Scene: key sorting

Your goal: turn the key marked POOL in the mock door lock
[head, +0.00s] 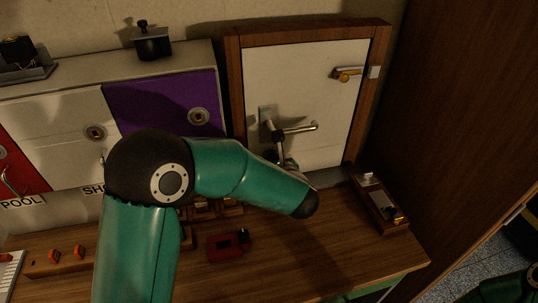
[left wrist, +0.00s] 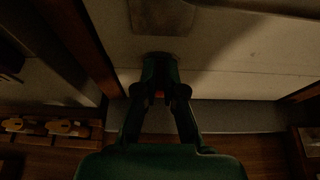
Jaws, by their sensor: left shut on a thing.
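The mock door (head: 325,110) is a white panel in a brown wooden frame, with a grey lock plate (head: 268,117) and a lever handle (head: 302,127). My left gripper (head: 280,138) is at the lower part of this plate, partly hidden by my arm. In the left wrist view, its fingers (left wrist: 159,92) are shut just below the plate (left wrist: 162,15). A small orange-red bit of a key (left wrist: 159,95) shows between the fingertips. The rest of the key and the keyhole are hidden, and no marking on it is readable. My right gripper is out of view.
A POOL label (head: 20,202) sits under a red cabinet door (head: 18,172) at the far left. The bench holds a red padlock-like object (head: 228,246), a wooden block with red pieces (head: 55,261) and a wooden tray (head: 375,200) at right. The bench front is partly clear.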

